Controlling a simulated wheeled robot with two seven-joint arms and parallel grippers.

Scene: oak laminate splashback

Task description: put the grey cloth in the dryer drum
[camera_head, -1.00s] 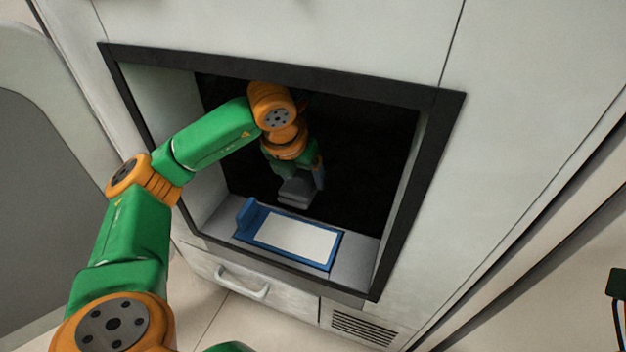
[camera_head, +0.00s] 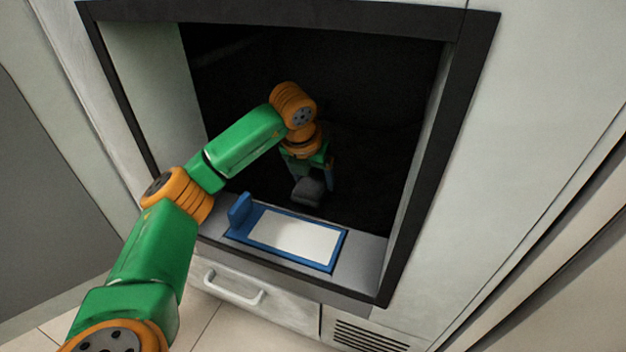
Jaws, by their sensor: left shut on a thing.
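The dryer drum (camera_head: 385,110) is the dark opening in the white machine, framed in black. My left arm reaches in through the opening from the left. My left gripper (camera_head: 311,184) is inside, shut on the grey cloth (camera_head: 307,192). The cloth is a small dark grey bundle hanging at the fingertips, just behind the opening's lower sill. The gripper and arm hide part of it, and the shadow makes its edges hard to tell. My right gripper is not in view.
A blue-framed tray with a white panel (camera_head: 298,237) and a raised blue end lies on the grey sill (camera_head: 362,262). The black frame (camera_head: 425,170) bounds the opening closely. A drawer handle (camera_head: 233,287) and a vent (camera_head: 368,337) are below. An open door (camera_head: 50,200) stands at left.

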